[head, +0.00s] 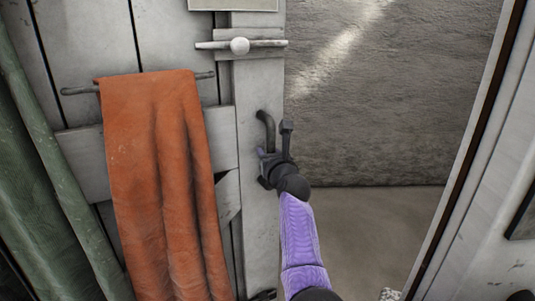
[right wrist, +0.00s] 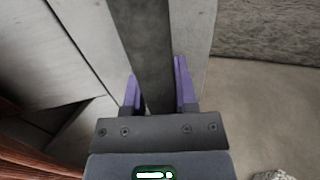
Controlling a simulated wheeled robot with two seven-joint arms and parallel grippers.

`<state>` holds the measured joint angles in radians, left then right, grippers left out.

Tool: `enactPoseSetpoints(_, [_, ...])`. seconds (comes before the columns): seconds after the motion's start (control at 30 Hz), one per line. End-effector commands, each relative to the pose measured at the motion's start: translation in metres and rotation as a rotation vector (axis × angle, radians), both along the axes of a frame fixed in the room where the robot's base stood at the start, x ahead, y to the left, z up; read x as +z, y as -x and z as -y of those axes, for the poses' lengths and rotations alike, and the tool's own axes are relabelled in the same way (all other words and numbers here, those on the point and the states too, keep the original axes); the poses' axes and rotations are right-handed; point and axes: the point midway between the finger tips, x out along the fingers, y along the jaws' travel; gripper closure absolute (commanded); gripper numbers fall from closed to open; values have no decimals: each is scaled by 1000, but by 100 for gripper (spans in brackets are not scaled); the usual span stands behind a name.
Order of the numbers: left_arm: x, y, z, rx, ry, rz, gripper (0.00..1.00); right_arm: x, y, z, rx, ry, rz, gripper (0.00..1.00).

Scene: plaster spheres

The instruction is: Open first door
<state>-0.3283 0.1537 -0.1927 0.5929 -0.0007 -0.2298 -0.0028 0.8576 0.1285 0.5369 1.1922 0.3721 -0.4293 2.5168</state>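The door (head: 262,220) is pale grey, worn planks and fills the left of the head view. Its right edge stands apart from the frame on the right, with an open gap between them. A dark, bent door handle (head: 266,128) sits near that edge. My right gripper (head: 274,155) is at the handle, its arm coming up from below. In the right wrist view the purple fingers (right wrist: 158,92) lie on both sides of the dark handle bar (right wrist: 150,45) and appear to touch it. My left gripper is not in view.
An orange cloth (head: 160,180) hangs from a rail on the door. A pale bolt with a round knob (head: 239,46) is above the handle. Through the gap show a rough grey wall (head: 385,90) and bare floor (head: 370,230). The door frame (head: 478,150) bounds the right.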

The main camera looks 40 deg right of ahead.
Motion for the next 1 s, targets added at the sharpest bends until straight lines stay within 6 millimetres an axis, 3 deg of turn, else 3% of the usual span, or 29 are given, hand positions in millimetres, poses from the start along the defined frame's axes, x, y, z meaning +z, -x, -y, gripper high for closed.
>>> enactPoseSetpoints(0.03, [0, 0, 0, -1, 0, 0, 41, -1, 0, 0, 1, 0, -1, 53])
enactPoseSetpoints(0.13, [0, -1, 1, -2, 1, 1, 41, 0, 0, 0, 0, 0, 1, 33])
enactPoseSetpoints(0.47, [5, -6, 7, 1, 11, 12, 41, 3, 6, -2, -1, 1, 3, 33])
enactPoseSetpoints(0.8, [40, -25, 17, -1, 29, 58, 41, 5, 70, -24, -2, -2, 4, 33])
enactPoseSetpoints(1.0, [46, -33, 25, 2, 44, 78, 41, 2, 93, -31, -1, 0, 2, 33])
